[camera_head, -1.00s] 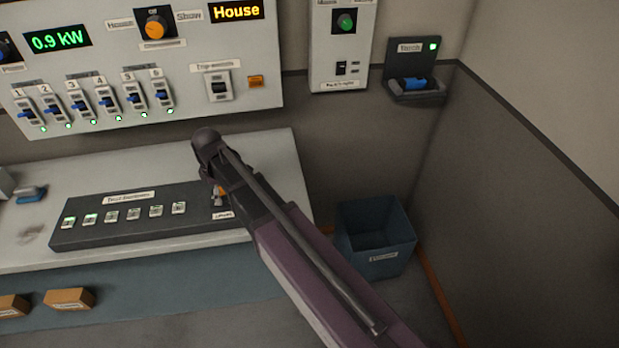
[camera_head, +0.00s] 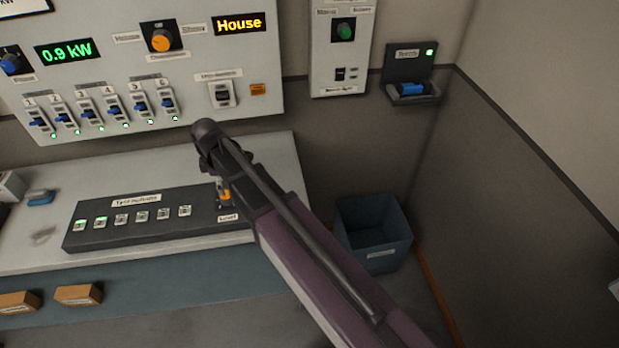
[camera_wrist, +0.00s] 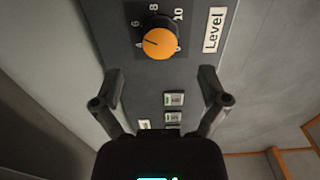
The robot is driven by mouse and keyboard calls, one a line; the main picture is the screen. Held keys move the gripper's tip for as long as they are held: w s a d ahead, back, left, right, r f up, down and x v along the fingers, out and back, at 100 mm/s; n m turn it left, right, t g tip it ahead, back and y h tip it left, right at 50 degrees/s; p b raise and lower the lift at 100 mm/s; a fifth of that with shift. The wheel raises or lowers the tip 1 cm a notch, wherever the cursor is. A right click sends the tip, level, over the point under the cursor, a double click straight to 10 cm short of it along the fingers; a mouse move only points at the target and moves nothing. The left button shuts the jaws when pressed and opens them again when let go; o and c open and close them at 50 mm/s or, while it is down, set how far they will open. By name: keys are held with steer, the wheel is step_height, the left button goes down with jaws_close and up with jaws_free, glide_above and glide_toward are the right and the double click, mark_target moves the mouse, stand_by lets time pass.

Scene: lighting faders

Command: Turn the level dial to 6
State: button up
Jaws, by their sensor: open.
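The level dial (camera_wrist: 161,38) is an orange-topped black knob on the dark strip, beside a white "Level" label (camera_wrist: 214,30). In the wrist view its dark pointer line points left, near the 4 mark; 6, 8 and 10 run around the upper side. My gripper (camera_wrist: 160,75) is open, with its two fingers apart, one to each side of the dial's lower side in the picture. The fingers do not appear to touch the knob. In the head view the dial (camera_head: 224,195) is partly hidden by my arm.
The strip (camera_head: 95,240) also carries several small buttons, the leftmost two lit green. The wall panel (camera_head: 200,75) behind has several blue faders, an orange knob and a "House" display. A blue bin (camera_head: 372,232) stands on the floor to the right.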

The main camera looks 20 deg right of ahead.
steer(key=shift+r+p, duration=3.8)
steer(key=shift+r, duration=0.35)
steer(key=s+d+f+m+b, duration=0.1)
steer(key=s+d+m, duration=0.5)
steer(key=d, duration=0.5)
steer(key=s+d+f+m+b, duration=0.2)
steer(key=s+d+m, duration=0.4)
steer(key=d+m, duration=0.5)
steer(key=shift+d+f, duration=0.15)
steer(key=shift+d, duration=0.4)
